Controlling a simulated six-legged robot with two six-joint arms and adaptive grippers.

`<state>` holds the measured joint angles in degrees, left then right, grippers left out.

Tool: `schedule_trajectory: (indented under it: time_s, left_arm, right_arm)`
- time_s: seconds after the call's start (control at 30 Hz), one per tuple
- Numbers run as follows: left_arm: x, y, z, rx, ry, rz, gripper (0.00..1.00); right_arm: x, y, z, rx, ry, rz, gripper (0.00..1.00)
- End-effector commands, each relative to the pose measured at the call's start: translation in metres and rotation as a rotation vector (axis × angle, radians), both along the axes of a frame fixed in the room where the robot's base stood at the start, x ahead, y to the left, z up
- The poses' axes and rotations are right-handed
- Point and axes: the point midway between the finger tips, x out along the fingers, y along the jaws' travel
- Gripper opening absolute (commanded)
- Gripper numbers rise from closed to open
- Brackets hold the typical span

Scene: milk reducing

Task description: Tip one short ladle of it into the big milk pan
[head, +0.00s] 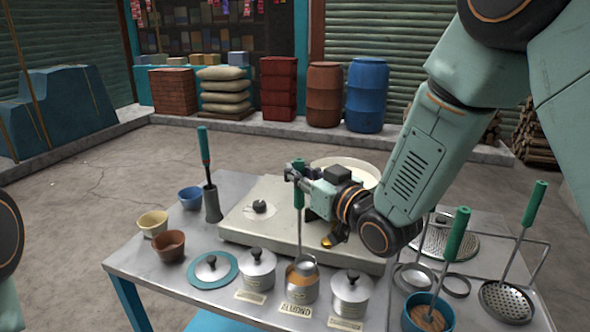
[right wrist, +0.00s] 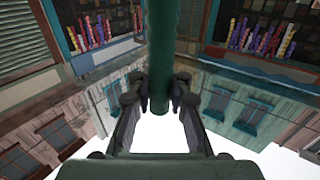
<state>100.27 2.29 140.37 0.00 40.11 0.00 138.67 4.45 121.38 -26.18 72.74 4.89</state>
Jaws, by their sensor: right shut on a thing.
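My right gripper (head: 298,174) is shut on the green handle of a ladle (head: 299,222), which hangs upright. The handle also shows between the fingers (right wrist: 160,95) in the right wrist view. The ladle's steel bowl is at the mouth of the open metal canister labelled ALMOND (head: 301,289); I cannot tell how deep it sits or what it holds. The big milk pan (head: 345,163), with white milk in it, is behind my right gripper and partly hidden by it. My left gripper is out of view.
Lidded canisters (head: 257,271) (head: 351,293) flank the open one. A loose lid on a teal disc (head: 212,268), small bowls (head: 169,245) and a holder with a green-handled tool (head: 212,203) are left. A blue pot (head: 428,314) and skimmers (head: 506,300) are right.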

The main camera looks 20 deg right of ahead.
Motion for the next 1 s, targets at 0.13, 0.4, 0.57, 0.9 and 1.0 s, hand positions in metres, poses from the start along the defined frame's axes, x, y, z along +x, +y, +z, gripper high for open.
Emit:
schedule_trajectory:
  time_s: [0.13,0.4,0.57,0.9,1.0]
  left_arm:
    - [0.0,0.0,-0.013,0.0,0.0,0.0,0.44]
    - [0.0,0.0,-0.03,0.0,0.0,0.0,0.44]
    - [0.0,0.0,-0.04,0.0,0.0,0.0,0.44]
    - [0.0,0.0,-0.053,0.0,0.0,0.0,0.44]
    - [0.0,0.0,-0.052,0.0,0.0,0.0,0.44]
  right_arm:
    - [0.0,0.002,-0.016,0.0,0.001,0.002,0.0]
    - [0.0,0.003,-0.039,-0.001,0.0,0.003,0.0]
    - [0.0,0.003,-0.053,0.0,0.0,0.003,0.0]
    - [0.0,0.003,-0.07,-0.001,-0.001,0.003,0.0]
    - [0.0,0.003,-0.07,-0.001,-0.001,0.003,0.0]
